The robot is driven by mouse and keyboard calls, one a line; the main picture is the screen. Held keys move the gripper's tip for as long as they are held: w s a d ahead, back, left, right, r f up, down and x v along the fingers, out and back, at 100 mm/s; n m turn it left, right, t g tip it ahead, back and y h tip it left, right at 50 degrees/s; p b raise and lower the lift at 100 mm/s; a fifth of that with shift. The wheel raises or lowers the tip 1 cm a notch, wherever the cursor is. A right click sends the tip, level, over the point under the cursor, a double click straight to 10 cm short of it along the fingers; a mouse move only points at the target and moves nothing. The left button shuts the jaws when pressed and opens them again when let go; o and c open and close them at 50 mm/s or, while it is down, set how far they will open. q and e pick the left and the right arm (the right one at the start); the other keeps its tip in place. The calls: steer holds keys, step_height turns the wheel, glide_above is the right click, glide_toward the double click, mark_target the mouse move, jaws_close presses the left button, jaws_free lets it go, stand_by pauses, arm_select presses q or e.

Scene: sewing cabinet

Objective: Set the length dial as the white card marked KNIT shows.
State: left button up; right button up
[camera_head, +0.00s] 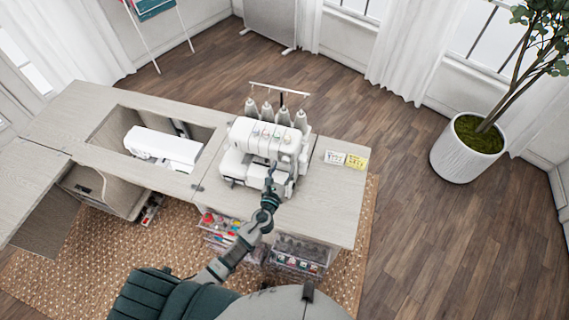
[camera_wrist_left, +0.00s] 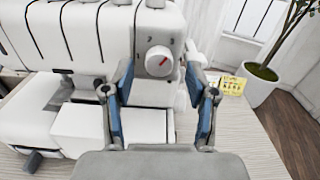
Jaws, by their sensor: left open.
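The white sewing machine (camera_head: 262,150) with thread cones stands on the cabinet top. The wrist view shows its round white length dial (camera_wrist_left: 159,60) with a red mark pointing to the upper right. Small figures stand around the dial, with what looks like a 3 at its upper right. My left gripper (camera_head: 271,170) is at the machine's front. In the wrist view the open fingers of my left gripper (camera_wrist_left: 160,80) stand either side of the dial's line, with nothing between them. The white card (camera_head: 334,157) lies right of the machine, its print too small to read. My right gripper is not in view.
A yellow card (camera_head: 357,162) lies beside the white one. A second white machine (camera_head: 163,148) sits in the cabinet's recess at left. Clear drawers (camera_head: 297,255) stand under the cabinet top (camera_head: 325,205), whose right part is mostly bare. A potted plant (camera_head: 463,150) stands at right.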

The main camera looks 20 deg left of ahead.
arm_select(q)
steer(key=shift+w+a+f, duration=0.1)
steer(key=shift+w+a, duration=0.05)
steer(key=shift+w, duration=0.85)
steer(key=shift+c, duration=0.5)
steer(key=shift+d, duration=0.2)
jaws_close()
